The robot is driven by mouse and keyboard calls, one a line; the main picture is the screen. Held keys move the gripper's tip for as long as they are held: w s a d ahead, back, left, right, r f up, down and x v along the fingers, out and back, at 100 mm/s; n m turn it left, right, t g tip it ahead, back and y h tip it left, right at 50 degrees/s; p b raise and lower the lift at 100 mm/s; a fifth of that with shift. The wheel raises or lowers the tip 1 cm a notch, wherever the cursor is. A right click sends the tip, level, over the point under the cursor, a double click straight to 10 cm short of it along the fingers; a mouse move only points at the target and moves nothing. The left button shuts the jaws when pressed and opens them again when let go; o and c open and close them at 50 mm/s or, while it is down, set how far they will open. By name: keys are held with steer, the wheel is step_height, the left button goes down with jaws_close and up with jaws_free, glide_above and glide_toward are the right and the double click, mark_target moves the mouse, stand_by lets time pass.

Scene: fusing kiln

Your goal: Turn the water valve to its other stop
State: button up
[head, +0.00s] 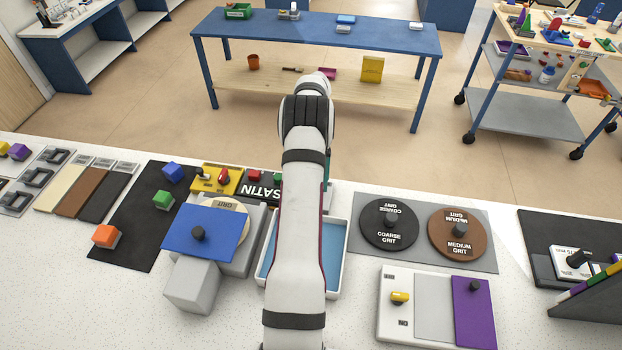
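No part is clearly labelled as the water valve. A red handle (223,176) stands on a small yellow panel (231,188) behind the blue plate, left of my arm; it looks upright in the picture. I cannot tell for sure which of the two is the valve. My arm rises through the middle of the head view and bends away; my gripper is hidden behind it.
A blue plate with a knob (197,238) covers part of a round grit disc. A blue-floored tray (343,258) lies under my arm. Coarse (374,235) and medium (445,247) grit discs stand right. A purple plate (475,322) is at the front right. Coloured blocks lie left.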

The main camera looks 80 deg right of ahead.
steer(key=shift+m, duration=0.7)
steer(key=o, duration=1.4)
steer(key=v, duration=0.7)
steer(key=shift+s+d+r, duration=0.15)
steer(key=shift+r, duration=0.1)
